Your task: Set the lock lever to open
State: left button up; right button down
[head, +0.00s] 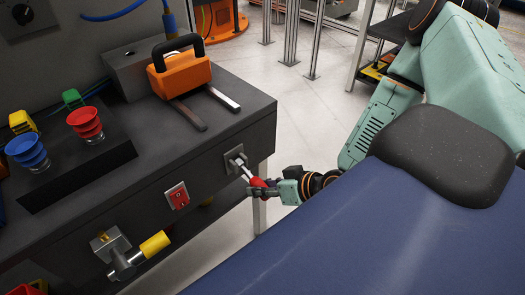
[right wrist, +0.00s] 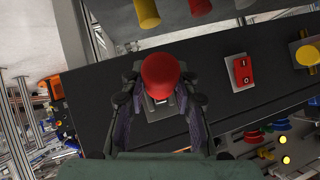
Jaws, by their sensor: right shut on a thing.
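The lock lever (head: 246,174) has a metal shaft and a red grip. It sticks out from a square metal plate (head: 234,155) on the front of the dark bench, at its right end. My right gripper (head: 265,188) is shut on the red grip. In the right wrist view the red grip (right wrist: 160,70) lies between the two fingers, end towards the camera, and hides most of the shaft and plate. Any marking for open or locked cannot be made out. My left gripper is not in view.
A red switch (head: 177,196) and a yellow-handled valve (head: 128,255) sit left of the lever on the bench front (head: 215,190). On top are an orange block with a black handle (head: 182,74) and several coloured cups.

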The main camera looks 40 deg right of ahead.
jog(key=shift+w+f+t+b, duration=0.25)
jog(key=shift+f+t+b, duration=1.05)
jog(key=shift+b, duration=1.1)
jog(key=shift+w+f+n+t+y+b, duration=0.25)
jog(key=shift+t+b, duration=0.35)
jog(key=shift+b, duration=0.6)
jog(key=shift+s+a, duration=0.1)
jog(key=c, duration=1)
grip_release()
jog(key=shift+r, duration=0.15)
